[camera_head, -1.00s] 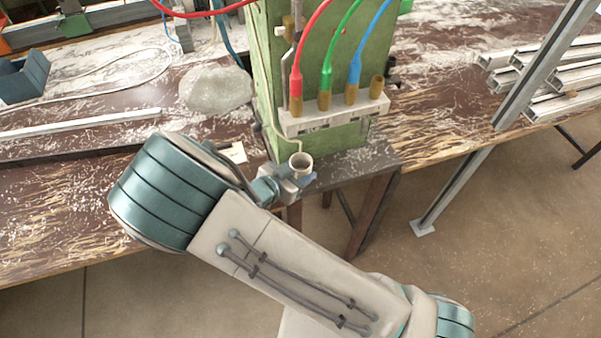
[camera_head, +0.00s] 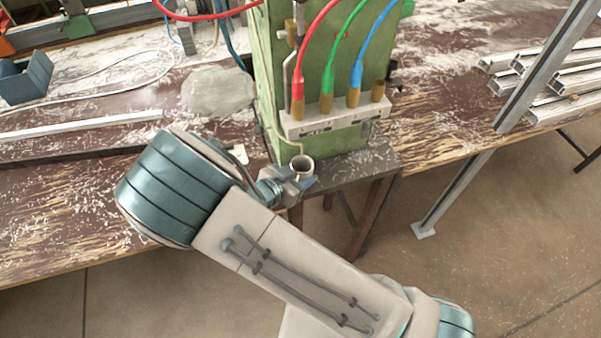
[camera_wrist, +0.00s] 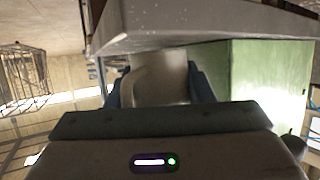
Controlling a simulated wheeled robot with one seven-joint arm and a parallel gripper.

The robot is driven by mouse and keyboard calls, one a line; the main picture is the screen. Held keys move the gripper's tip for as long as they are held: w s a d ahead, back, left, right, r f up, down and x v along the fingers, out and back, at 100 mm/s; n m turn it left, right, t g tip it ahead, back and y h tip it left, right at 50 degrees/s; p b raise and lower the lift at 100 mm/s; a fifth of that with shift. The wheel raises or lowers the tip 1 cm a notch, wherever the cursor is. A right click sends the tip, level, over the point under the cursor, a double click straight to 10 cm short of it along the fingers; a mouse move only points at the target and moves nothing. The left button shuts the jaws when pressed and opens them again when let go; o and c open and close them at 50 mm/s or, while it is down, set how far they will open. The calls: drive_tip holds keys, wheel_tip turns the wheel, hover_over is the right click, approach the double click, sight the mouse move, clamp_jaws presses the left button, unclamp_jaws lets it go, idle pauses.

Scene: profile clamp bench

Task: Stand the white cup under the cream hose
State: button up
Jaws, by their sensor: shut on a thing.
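The white cup (camera_head: 302,166) is upright in my gripper (camera_head: 289,187), with its open mouth up. It is in front of the green cabinet's base, near the small dark stand. The cream hose (camera_head: 293,140) is a thin line that curves down at the cabinet's front left, its end just above and behind the cup mouth in the picture. I cannot tell whether it is directly over the cup. In the wrist view the cup (camera_wrist: 158,78) fills the space between my two fingers. Its base contact is hidden.
The green cabinet (camera_head: 268,75) carries a pale block (camera_head: 335,118) with red, green and blue hoses. The dark stand top (camera_head: 362,165) has free room at right. A grey post (camera_head: 515,120) and metal profiles (camera_head: 560,80) are farther right. A pale slab (camera_wrist: 210,28) crosses the wrist view.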

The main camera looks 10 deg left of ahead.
drive_tip(key=shift+f, duration=0.3)
drive_tip(key=o, duration=1.1)
drive_tip(key=shift+r, duration=0.1)
drive_tip(key=shift+o, duration=0.2)
drive_tip(key=shift+s+a, duration=0.6)
drive_tip(key=shift+s, duration=0.2)
drive_tip(key=s+a+p, duration=0.2)
drive_tip(key=s+a, duration=0.1)
drive_tip(key=s, duration=0.4)
drive_tip(key=shift+a, duration=0.25)
drive_tip(key=shift+s, duration=0.1)
